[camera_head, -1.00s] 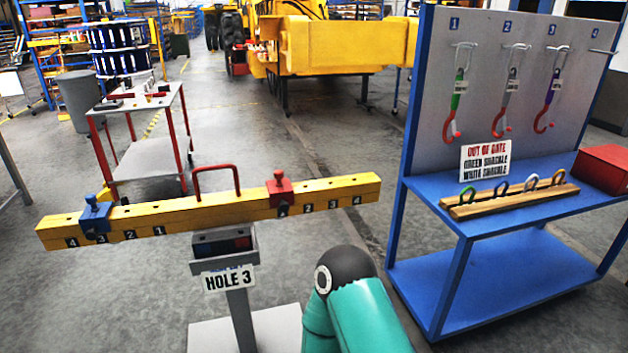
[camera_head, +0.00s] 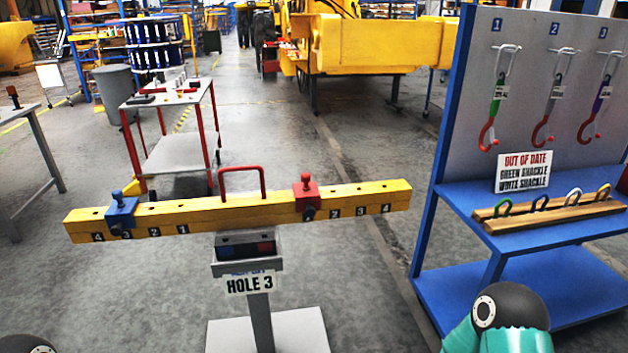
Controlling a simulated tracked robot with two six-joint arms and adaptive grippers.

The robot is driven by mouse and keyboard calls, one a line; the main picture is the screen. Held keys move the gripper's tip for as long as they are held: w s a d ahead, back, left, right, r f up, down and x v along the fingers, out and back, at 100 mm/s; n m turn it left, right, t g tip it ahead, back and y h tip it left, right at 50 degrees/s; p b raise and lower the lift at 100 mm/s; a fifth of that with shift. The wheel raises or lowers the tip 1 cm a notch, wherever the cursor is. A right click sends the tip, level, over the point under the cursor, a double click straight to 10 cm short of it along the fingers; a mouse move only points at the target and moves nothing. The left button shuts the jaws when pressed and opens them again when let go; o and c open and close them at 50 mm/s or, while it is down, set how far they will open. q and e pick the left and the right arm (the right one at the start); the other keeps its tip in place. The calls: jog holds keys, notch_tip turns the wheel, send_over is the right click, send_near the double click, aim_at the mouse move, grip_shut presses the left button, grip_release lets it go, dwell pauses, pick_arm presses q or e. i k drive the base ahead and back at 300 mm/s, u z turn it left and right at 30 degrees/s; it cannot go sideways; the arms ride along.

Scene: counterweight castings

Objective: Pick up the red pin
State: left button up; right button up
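A yellow beam (camera_head: 255,208) with numbered holes lies across the top of a stand. A red block (camera_head: 306,198) sits on its right half, with a small red knob-topped pin (camera_head: 306,178) standing upright from it. The block covers the hole 1 label on that side. A blue block (camera_head: 121,212) with a blue knob-topped pin (camera_head: 118,195) sits near hole 3 on the left half. A small holder (camera_head: 247,267) below the beam shows a blue patch and a red patch; I cannot tell what they are. Neither of my grippers is in view.
A "HOLE 3" sign (camera_head: 250,283) hangs on the stand. A blue rack (camera_head: 440,190) with hooks, shackles and an "OUT OF DATE" sign (camera_head: 524,171) stands at right. A red-legged cart (camera_head: 180,152) stands behind the beam. A grey table (camera_head: 35,125) is at left.

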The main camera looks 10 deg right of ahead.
aim_at(305, 178)
jog(key=i, duration=0.85)
